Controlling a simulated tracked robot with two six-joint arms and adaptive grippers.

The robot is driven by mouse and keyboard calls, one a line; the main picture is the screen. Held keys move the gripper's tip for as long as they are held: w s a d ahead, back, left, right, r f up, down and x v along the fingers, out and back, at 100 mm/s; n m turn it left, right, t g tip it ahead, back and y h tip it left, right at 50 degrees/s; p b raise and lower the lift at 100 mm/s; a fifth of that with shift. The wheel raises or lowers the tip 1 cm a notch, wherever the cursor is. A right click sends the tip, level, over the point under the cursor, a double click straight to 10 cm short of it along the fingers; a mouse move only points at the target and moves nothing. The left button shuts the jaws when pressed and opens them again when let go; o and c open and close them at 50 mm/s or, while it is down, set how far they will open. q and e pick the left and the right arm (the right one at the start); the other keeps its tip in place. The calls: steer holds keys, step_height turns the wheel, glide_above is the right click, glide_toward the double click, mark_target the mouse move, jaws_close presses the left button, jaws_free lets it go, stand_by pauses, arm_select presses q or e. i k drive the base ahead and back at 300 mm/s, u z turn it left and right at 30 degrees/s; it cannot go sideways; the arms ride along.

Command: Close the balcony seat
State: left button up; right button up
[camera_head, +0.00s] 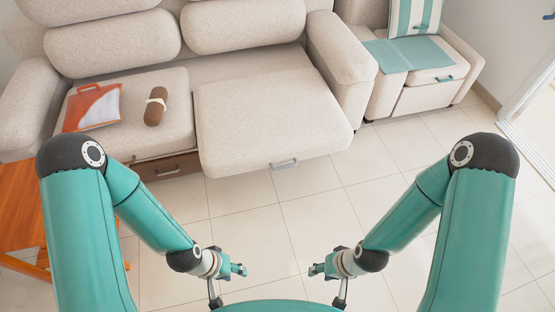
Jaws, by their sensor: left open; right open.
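A beige sofa stands ahead in the head view. Its right seat (270,115), the sofa seat nearer the glazed door, sticks out further forward than the left seat (178,88). A grey handle (285,163) is on the front edge of the right seat. My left gripper (242,270) and my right gripper (313,270) are both open and empty. They face each other low over the floor, in front of the sofa and apart from the seat.
An orange-and-white folder (93,107) and a brown roll (155,107) with a pale band lie on the left seat. A drawer (166,167) shows below it. A beige armchair (427,98) with a teal cloth (408,54) stands right. A wooden table (20,215) stands left. Tiled floor (310,215) is clear between.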

mark_target(260, 121)
steer(key=i, duration=0.85)
steer(key=u, duration=0.1)
steer(key=k, duration=1.3)
steer(key=u, duration=0.25)
steer(key=i, duration=0.65)
steer(key=u, duration=0.45)
steer(key=i, duration=1)
steer(key=z, duration=0.45)
